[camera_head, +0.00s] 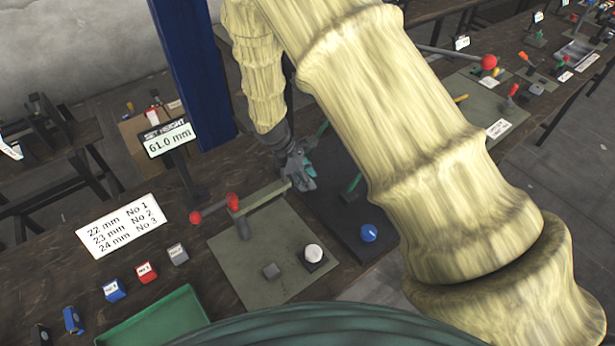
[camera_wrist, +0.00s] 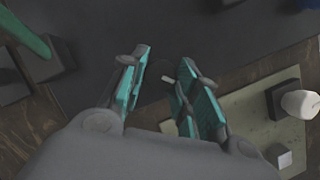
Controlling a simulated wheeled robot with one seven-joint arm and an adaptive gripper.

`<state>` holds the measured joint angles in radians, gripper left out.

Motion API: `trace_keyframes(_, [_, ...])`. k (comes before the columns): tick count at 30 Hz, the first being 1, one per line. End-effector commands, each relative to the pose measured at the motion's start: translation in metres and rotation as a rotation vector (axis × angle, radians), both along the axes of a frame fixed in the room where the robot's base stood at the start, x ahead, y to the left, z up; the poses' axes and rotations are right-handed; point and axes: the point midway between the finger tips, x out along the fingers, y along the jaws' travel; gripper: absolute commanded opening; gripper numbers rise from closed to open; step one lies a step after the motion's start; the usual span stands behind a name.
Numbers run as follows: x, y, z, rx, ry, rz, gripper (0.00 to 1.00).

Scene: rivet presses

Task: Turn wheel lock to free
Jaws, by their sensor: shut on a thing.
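My gripper (camera_head: 303,172) points down over the near edge of a dark base plate (camera_head: 335,205), close to the end of a long olive bar (camera_head: 262,196). In the wrist view its teal-padded fingers (camera_wrist: 162,85) are close together around a small pale-tipped part (camera_wrist: 168,79). Most of that part is hidden between the fingers. It may be the wheel lock, but I cannot make out its shape or setting. A green arm or lever (camera_wrist: 25,35) stands on a dark block at the left of the wrist view. A blue ball knob (camera_head: 368,233) sits on the dark plate.
Red-knobbed levers (camera_head: 232,201), a "61.0 mm" display (camera_head: 168,138), a label card (camera_head: 121,225) and a green tray (camera_head: 155,322) stand nearby. My arm covers the right middle.

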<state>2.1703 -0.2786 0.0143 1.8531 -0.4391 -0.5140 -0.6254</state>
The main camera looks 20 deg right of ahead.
Motion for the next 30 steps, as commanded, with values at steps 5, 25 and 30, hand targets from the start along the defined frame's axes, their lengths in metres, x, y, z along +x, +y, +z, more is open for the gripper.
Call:
trace_keyframes(5, [0.0070, -0.0043, 0.0058, -0.004, -0.013, 0.027, 0.08])
trace_keyframes(25, [0.0056, -0.0007, 0.0041, -0.002, -0.011, 0.035, 0.52])
trace_keyframes(30, [0.0042, 0.0009, 0.0039, -0.001, -0.007, 0.035, 0.52])
